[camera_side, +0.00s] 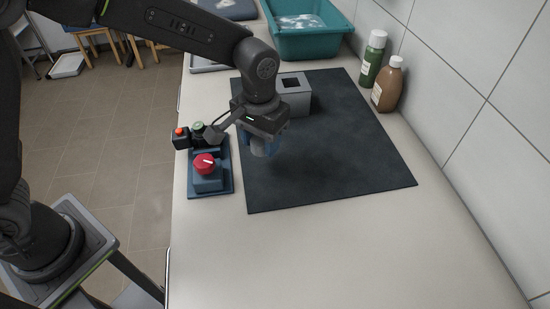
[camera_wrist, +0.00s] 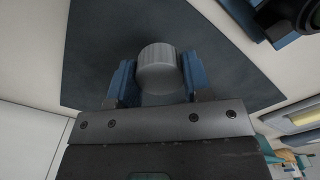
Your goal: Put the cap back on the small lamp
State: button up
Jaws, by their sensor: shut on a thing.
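My gripper (camera_wrist: 157,78) is shut on a pale grey round cap (camera_wrist: 158,72), held between its blue fingers. In the side view my gripper (camera_side: 263,146) points down above the left part of the dark mat, and the cap is only partly visible. To its left is a blue panel (camera_side: 222,184) with a red knob (camera_side: 205,163), a green round piece (camera_side: 198,127) and an orange-topped black block (camera_side: 181,137). I cannot tell for sure which piece is the small lamp. My wrist hides part of the panel. The cap is apart from the panel.
The dark mat (camera_side: 340,150) is mostly clear. A grey box with a square opening (camera_side: 296,99) stands at its back, behind my wrist. A green bottle (camera_side: 373,60) and a brown bottle (camera_side: 387,88) stand by the wall. A teal basin (camera_side: 306,44) is at the back.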

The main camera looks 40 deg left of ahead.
aim_at(201, 125)
jog(key=s+a+r, duration=0.1)
jog(key=a+r, duration=0.1)
jog(key=a, duration=0.2)
jog(key=a+r, duration=0.3)
jog(key=a, duration=0.1)
jog(key=s+a+r, duration=0.1)
jog(key=a+r, duration=0.2)
jog(key=a, duration=0.2)
jog(key=shift+s, duration=0.3)
jog(key=shift+s+a+r, duration=0.1)
jog(key=shift+s+a, duration=0.05)
jog(key=shift+s, duration=0.05)
jog(key=shift+f, duration=2.6)
jog(key=shift+f, duration=0.5)
jog(key=shift+f, duration=0.3)
jog(key=shift+s+f, duration=0.1)
jog(key=shift+f, duration=0.05)
jog(key=shift+c, duration=0.7)
